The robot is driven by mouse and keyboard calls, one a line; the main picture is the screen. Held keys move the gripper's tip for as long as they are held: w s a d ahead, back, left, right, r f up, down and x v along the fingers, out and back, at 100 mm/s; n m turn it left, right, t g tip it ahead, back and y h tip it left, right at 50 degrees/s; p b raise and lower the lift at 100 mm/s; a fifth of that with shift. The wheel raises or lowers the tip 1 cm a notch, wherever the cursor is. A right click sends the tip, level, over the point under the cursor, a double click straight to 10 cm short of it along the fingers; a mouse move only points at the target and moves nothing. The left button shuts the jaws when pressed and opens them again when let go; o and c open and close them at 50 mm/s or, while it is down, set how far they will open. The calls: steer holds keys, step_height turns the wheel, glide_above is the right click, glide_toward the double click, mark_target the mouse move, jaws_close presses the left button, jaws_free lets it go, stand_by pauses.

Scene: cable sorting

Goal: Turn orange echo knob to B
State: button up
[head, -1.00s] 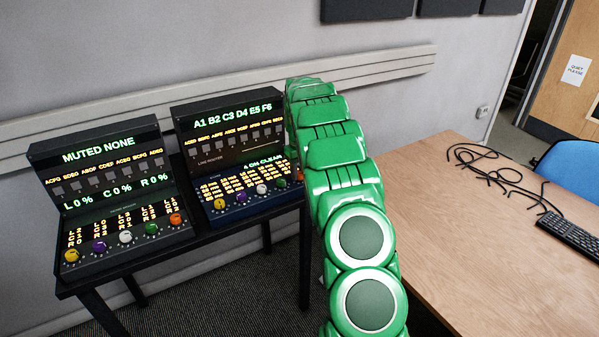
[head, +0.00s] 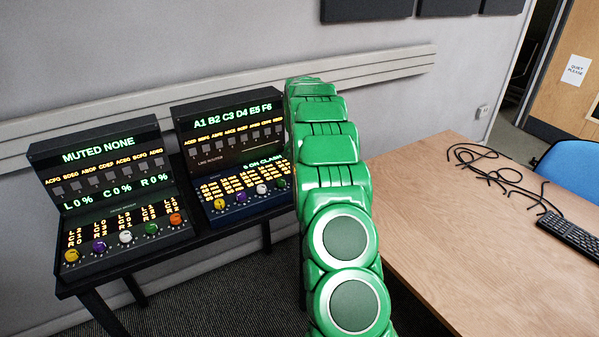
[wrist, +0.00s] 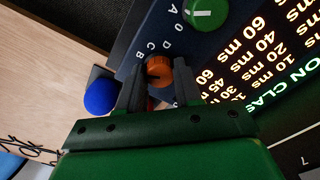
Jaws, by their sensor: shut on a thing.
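An orange knob (wrist: 159,70) sits on the dark blue panel of the right console (head: 240,200), seen close in the wrist view. My gripper (wrist: 159,84) has one dark finger on each side of it and is shut on it. Letters D, C and B are printed beside the knob. I cannot tell clearly which letter its pointer faces. In the head view my green arm hides this knob and my gripper.
A green knob (wrist: 206,14) is close to the orange one. A blue round thing (wrist: 101,97) is beside my left finger. The left console (head: 110,190) has its own knobs. A wooden desk (head: 450,240) with black cables (head: 490,168) is at right.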

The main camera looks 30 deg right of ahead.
steer(key=m, duration=0.4)
steer(key=shift+m, duration=0.3)
stand_by(0.3)
steer(key=o, duration=1)
steer(key=shift+o, duration=0.2)
steer(key=shift+r, duration=3.9)
